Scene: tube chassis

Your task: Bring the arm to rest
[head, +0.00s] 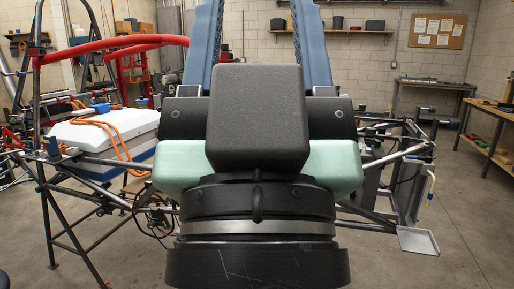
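A large dark structure with a black block, pale green parts and a round black base fills the middle of the head view; it appears to be my own arm, seen close up. Two blue beams rise from behind it and leave the top of the picture. I cannot make out my gripper or its fingers. The tube chassis (52,205) stands behind and to both sides, with grey and red tubes. Its middle is hidden by the dark structure.
A white and blue box (105,125) with orange cables (120,140) sits on the chassis at left. A small metal plate (418,241) sticks out low at right. Workbenches (490,150) line the right wall. Open concrete floor (450,215) lies at right.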

